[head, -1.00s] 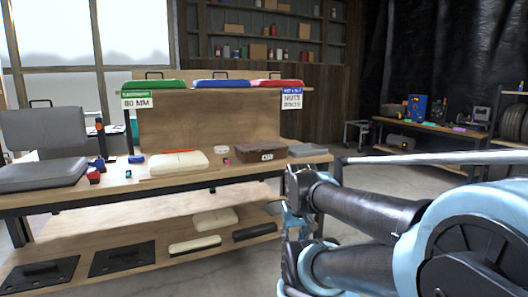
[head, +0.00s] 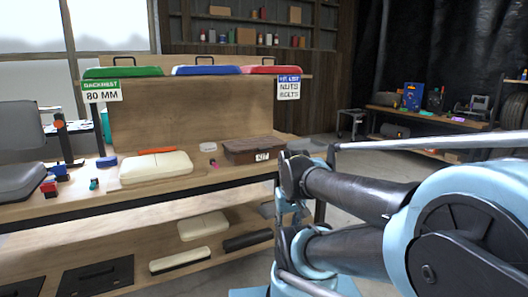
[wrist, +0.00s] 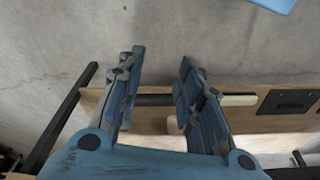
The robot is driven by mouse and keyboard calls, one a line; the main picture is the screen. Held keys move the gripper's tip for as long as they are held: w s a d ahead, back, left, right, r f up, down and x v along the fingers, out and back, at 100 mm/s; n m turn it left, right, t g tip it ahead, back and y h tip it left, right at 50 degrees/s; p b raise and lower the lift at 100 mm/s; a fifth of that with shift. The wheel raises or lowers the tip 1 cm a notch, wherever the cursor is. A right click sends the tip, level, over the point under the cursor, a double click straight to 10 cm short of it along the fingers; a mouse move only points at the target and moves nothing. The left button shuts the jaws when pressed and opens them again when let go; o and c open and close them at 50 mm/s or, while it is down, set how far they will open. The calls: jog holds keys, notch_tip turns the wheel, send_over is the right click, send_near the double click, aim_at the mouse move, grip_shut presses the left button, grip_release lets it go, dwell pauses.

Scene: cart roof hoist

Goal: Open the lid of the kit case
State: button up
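The kit case (head: 252,150) is a dark brown box with a closed lid and a white label on its front. In the head view it sits on the workbench top (head: 215,176), toward the right end. My gripper (wrist: 155,85) shows in the wrist view with its two fingers apart and nothing between them. It hangs above the concrete floor and the bench's lower shelf, apart from the case. The wrist view does not show the case. In the head view my arm fills the right side, and its near end stands just right of the case.
A cream pad (head: 155,167) and an orange tool lie left of the case. Green (head: 123,72), blue and red lidded bins stand on the shelf above. The lower shelf holds cream pads and a black bar (head: 247,241). A side bench (head: 430,116) stands back right.

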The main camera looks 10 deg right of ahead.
aim_at(265, 148)
jog(key=o, duration=0.9)
jog(key=shift+a+r, duration=0.3)
jog(key=shift+a, duration=0.15)
jog(key=w+a+r+n+t+y, duration=0.2)
jog(key=w+a+t+y, duration=0.1)
jog(key=w, duration=0.6)
jog(key=w+a+r+n+t+y, duration=0.2)
jog(key=w+a+r+t+y, duration=0.15)
jog(key=w, duration=0.55)
jog(key=w+d+r+t, duration=0.6)
jog(key=w+d+t, duration=0.35)
jog(key=d, duration=0.25)
jog(key=shift+m+g+h, duration=0.3)
jog(key=shift+g+h, duration=0.15)
jog(key=shift+g, duration=0.05)
jog(key=x, duration=1.7)
jog(key=shift+w+d, duration=0.1)
jog(key=shift+w, duration=0.35)
